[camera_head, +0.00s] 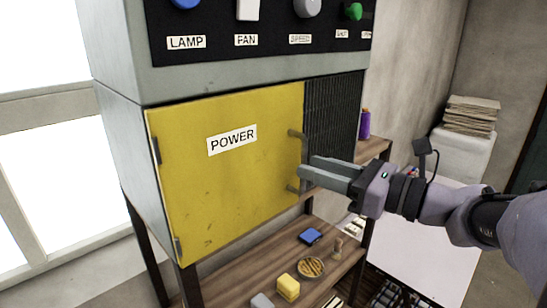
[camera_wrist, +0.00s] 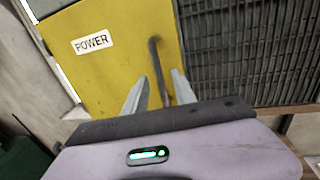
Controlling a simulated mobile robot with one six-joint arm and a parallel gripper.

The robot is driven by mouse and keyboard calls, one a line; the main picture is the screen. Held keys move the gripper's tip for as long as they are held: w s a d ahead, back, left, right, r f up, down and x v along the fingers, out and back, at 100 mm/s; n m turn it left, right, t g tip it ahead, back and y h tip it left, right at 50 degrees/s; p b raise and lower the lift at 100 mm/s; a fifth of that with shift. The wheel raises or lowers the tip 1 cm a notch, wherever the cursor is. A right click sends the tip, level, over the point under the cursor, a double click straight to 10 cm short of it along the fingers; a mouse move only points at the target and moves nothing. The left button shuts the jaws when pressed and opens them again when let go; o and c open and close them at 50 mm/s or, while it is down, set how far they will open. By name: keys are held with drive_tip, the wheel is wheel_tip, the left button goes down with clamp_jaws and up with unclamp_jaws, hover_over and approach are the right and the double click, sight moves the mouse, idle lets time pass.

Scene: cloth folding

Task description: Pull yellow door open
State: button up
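The yellow door (camera_head: 225,180), labelled POWER, is flush in the front of a grey cabinet and looks shut. It also shows in the wrist view (camera_wrist: 110,70). Its vertical bar handle (camera_head: 303,148) is at the door's right edge; hinges show at the left edge. My gripper (camera_head: 305,168) reaches in from the right, its fingertips at the handle. In the wrist view my gripper (camera_wrist: 161,76) is open, with the handle (camera_wrist: 157,62) between its two fingers and gaps visible on both sides. Contact with the handle cannot be told.
A dark vent grille (camera_head: 333,118) is right of the door. A control panel (camera_head: 260,30) with knobs is above. A wooden shelf (camera_head: 235,282) below holds a yellow block (camera_head: 288,287), a blue item (camera_head: 310,236) and a round dish (camera_head: 311,267). A purple bottle (camera_head: 364,124) stands behind right.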

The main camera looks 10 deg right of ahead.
drive_tip(key=shift+w+a, duration=0.5)
drive_tip(key=shift+a, duration=0.05)
clamp_jaws()
drive_tip(key=shift+r, duration=0.1)
idle(1.0)
